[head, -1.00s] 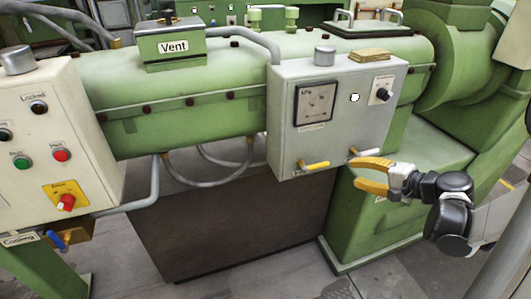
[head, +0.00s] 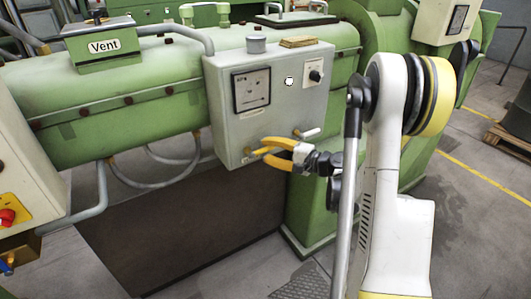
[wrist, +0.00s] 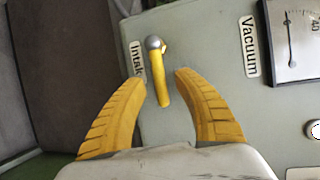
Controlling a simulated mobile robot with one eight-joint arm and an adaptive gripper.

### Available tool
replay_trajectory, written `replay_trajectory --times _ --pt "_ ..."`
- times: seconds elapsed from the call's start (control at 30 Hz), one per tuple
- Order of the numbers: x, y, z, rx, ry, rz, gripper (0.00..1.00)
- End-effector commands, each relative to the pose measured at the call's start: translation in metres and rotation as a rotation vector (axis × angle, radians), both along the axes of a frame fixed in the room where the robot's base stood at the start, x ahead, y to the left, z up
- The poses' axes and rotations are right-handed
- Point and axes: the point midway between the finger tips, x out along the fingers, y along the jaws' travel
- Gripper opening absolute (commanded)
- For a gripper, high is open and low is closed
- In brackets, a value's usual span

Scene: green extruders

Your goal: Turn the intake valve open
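The intake valve is a short yellow lever (wrist: 160,80) on a round metal pivot, beside a partly hidden "Intak…" label (wrist: 137,58) in the wrist view. In the head view the lever (head: 256,152) is at the lower left of the grey control box (head: 222,113), partly hidden by my gripper. My gripper (head: 263,149) has two curved yellow fingers. They are open in the wrist view (wrist: 158,80), one on each side of the lever, with gaps to both. I cannot tell how deep the lever sits between them.
A second, pale lever (head: 309,133) sticks out just right of my gripper on the same box. A gauge (head: 251,90) labelled Vacuum and a black knob (head: 315,76) are above. A grey pipe (head: 150,183) curves below left. The green machine base (head: 308,215) stands below right.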

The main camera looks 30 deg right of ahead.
Motion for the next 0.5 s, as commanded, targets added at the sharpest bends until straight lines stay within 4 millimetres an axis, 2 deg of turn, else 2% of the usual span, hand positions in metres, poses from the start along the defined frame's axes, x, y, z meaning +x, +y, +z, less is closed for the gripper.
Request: replay_trajectory --times 0.13,0.4,0.47,0.5 --pt "0.0081 0.0040 -0.0018 -0.001 0.000 0.000 0.37" --pt "0.0089 0.0041 -0.0015 -0.001 0.000 -0.001 0.36" --pt "0.0089 0.0041 -0.0015 -0.001 0.000 -0.001 0.17" --pt "0.0088 0.0041 -0.0015 -0.001 0.000 -0.001 0.05"
